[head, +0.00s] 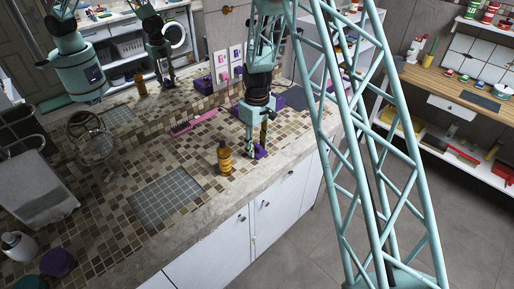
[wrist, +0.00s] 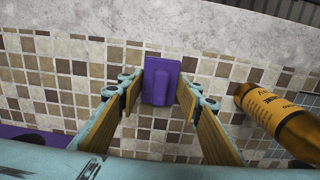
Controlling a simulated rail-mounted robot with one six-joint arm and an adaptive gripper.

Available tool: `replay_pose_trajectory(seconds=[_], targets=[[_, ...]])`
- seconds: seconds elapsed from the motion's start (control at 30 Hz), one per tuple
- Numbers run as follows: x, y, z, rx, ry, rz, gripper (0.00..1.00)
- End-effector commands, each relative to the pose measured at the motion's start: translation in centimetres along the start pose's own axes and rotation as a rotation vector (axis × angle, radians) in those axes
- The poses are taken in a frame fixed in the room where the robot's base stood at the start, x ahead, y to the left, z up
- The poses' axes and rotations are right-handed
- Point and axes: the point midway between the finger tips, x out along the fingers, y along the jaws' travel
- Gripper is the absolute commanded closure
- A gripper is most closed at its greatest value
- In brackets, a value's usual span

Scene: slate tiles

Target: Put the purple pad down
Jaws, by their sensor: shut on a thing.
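The purple pad (wrist: 161,82) is between the tips of my gripper (wrist: 159,96) in the wrist view, with both wooden-faced fingers at its sides. In the head view my gripper (head: 254,143) points down over the tiled counter near its front edge. A small part of the pad (head: 260,151) shows there beside the fingers, low over the tiles. I cannot tell whether the pad touches the counter.
An amber bottle (head: 224,158) stands close by to the left; it also shows at the right of the wrist view (wrist: 282,118). A pink brush (head: 193,122) lies farther back. A grey tiled mat (head: 167,199) lies left of the bottle, with nothing on it.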

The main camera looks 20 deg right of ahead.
Motion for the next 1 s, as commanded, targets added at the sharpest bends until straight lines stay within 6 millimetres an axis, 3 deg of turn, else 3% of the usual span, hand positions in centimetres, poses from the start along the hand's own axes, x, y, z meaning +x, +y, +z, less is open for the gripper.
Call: replay_pose_trajectory(seconds=[0.5,0.53,0.67,1.0], targets=[[0.47,0.0,-0.01,0.0,0.0,0.0,0.8],[0.44,0.0,-0.01,0.0,0.0,0.0,0.66],[0.39,0.0,0.0,0.0,0.0,0.0,0.54],[0.35,0.0,-0.01,0.0,0.0,0.0,0.54]])
